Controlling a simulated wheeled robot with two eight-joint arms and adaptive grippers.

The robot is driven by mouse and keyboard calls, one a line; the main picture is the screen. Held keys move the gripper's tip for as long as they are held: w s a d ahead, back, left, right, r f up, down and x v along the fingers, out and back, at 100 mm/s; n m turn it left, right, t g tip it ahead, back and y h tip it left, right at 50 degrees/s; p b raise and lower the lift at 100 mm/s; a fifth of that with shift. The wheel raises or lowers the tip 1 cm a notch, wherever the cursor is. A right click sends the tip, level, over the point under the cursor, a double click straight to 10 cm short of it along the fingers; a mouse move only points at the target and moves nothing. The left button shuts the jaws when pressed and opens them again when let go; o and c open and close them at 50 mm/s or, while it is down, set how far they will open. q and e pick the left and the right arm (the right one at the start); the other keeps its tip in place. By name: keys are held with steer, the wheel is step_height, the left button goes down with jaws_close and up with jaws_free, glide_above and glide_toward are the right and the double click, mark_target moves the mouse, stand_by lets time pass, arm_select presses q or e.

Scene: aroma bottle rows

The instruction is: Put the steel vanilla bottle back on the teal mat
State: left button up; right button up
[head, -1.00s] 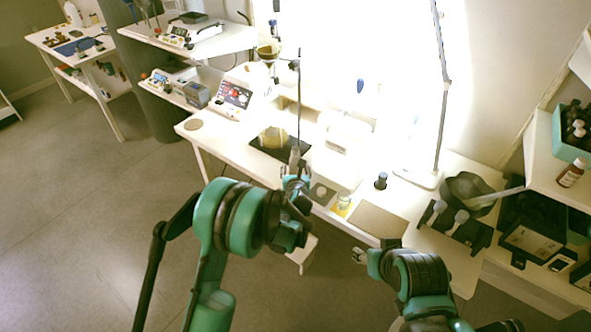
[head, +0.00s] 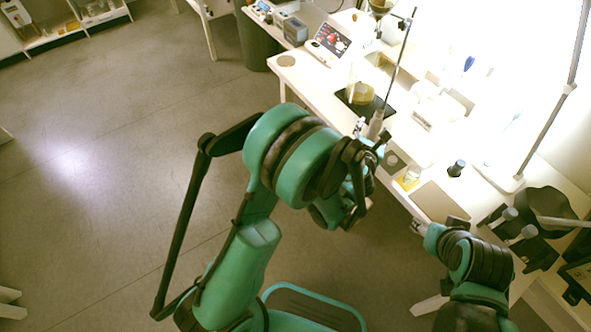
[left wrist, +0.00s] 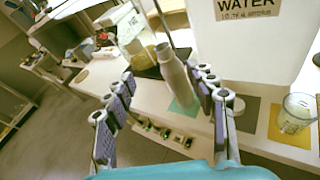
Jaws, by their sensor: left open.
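The steel bottle (left wrist: 174,76) stands upright, its base over the teal mat (left wrist: 184,108), which shows around it in the left wrist view. Whether its base lies flat there is hard to see. My left gripper (left wrist: 160,78) is open, with one finger on each side of the bottle; the right-hand finger is closer to it and partly overlaps it. In the head view the bottle (head: 376,124) rises beside my left gripper (head: 366,134) at the table's front edge, and the arm hides the mat. My right gripper (head: 419,228) is near the table front, its fingers too small to judge.
A yellow mat with a glass beaker (left wrist: 296,112) is right of the bottle. A large water container (left wrist: 255,45) stands behind. A flask with amber liquid (head: 360,92) stands on a black plate behind left. A dark bottle (head: 456,168) stands further right.

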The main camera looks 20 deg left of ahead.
arm_select(q)
step_height(320, 180, up, 13)
steer(key=s+a+m+t+h, duration=0.1)
steer(key=a+m+t+h, duration=0.1)
steer(key=m, duration=0.5)
steer(key=s+r+m+g+h, duration=0.2)
steer(key=s+r+m+h, duration=0.5)
steer(key=m, duration=0.7)
steer(key=s+a+f+m+g+y, duration=0.4)
steer(key=s+a+f+m, duration=0.2)
steer(key=s, duration=0.5)
steer(key=s+a+f+m+g+y, duration=0.4)
steer(key=s+a+f, duration=0.4)
steer(key=s, duration=0.3)
steer(key=a+m+y, duration=0.1)
steer(key=m, duration=0.1)
steer(key=shift+m, duration=0.4)
